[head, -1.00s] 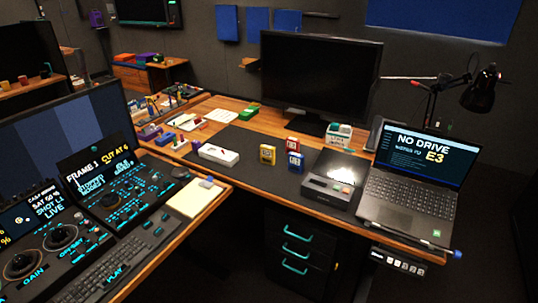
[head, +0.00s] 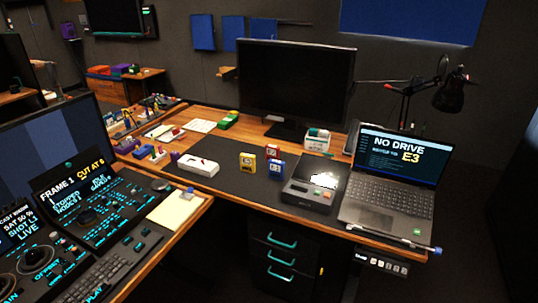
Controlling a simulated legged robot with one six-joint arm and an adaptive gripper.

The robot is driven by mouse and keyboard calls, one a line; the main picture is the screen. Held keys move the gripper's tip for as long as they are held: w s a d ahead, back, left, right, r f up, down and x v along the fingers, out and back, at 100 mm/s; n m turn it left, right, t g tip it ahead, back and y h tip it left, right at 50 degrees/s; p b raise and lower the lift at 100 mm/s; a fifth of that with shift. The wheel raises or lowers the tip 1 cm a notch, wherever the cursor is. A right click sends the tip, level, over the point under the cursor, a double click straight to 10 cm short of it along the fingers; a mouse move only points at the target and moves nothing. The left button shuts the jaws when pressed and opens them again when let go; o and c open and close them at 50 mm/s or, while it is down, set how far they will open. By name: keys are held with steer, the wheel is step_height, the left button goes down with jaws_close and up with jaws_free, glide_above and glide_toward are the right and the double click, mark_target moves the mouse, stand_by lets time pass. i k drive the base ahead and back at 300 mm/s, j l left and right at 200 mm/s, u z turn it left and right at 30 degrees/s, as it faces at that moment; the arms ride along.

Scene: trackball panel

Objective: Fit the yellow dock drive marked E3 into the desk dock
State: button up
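A yellow drive (head: 247,163) stands upright on the dark desk mat, towards the middle of the desk; its marking is too small to read. A red drive (head: 272,152) and a blue drive (head: 276,168) stand just to its right. The desk dock (head: 309,195) is a dark box with a lighter top, right of the drives and left of the laptop. I cannot make out a drive in it. The laptop screen (head: 399,155) reads "NO DRIVE" and "E3". My gripper is not in view.
A white device (head: 197,167) lies left of the drives. A large dark monitor (head: 296,83) and a small box of cards (head: 316,139) stand behind. A control console (head: 95,205) fills the left front. Bare mat lies between the white device and the drives.

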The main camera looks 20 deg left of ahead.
mark_target(297, 193)
steer(key=u, duration=1.25)
